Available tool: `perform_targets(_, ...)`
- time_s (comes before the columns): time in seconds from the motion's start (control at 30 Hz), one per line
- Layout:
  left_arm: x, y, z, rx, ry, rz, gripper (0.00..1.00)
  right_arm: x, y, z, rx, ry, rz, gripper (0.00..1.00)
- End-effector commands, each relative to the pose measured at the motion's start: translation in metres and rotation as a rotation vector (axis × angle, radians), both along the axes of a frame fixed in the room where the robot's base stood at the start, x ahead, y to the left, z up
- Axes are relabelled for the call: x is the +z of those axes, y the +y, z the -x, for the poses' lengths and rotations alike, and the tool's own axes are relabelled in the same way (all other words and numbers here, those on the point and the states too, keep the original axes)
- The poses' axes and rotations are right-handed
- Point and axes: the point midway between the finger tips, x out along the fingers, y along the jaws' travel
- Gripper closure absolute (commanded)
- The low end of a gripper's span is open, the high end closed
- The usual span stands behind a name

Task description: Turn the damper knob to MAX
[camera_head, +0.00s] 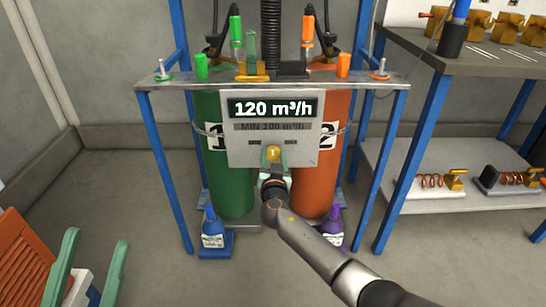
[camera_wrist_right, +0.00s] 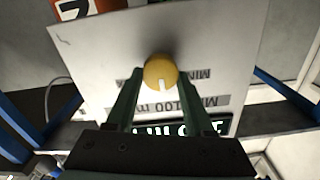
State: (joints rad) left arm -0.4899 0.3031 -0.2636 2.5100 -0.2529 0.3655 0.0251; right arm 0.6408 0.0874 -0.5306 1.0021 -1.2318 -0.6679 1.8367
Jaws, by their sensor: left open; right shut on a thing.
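The yellow damper knob (camera_head: 272,153) sits low on the grey panel (camera_head: 240,156) in the head view. The panel's display (camera_head: 273,109) reads 120 m³/h, with MIN 100 m³/h printed below it. My right gripper (camera_head: 274,151) is shut on the knob. In the right wrist view, the knob (camera_wrist_right: 160,72) is between the green fingers, and its white mark points toward the display. My left gripper (camera_head: 97,238) is open and empty at the lower left, away from the panel.
A green cylinder (camera_head: 228,190) and an orange cylinder (camera_head: 318,185) stand behind the panel in a blue frame. A metal shelf (camera_head: 272,81) with handles and hoses runs above. A table (camera_head: 490,58) with yellow parts stands right. Open floor (camera_head: 160,200) lies left of the frame.

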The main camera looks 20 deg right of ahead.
Motion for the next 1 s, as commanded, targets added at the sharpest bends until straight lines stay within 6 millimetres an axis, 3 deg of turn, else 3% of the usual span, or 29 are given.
perform_targets(1.0,-0.0002,-0.0002,0.0001,-0.001,0.0,0.0,0.5,-0.0039,-0.0035,0.0013,-0.002,-0.252,-0.882,1.0)
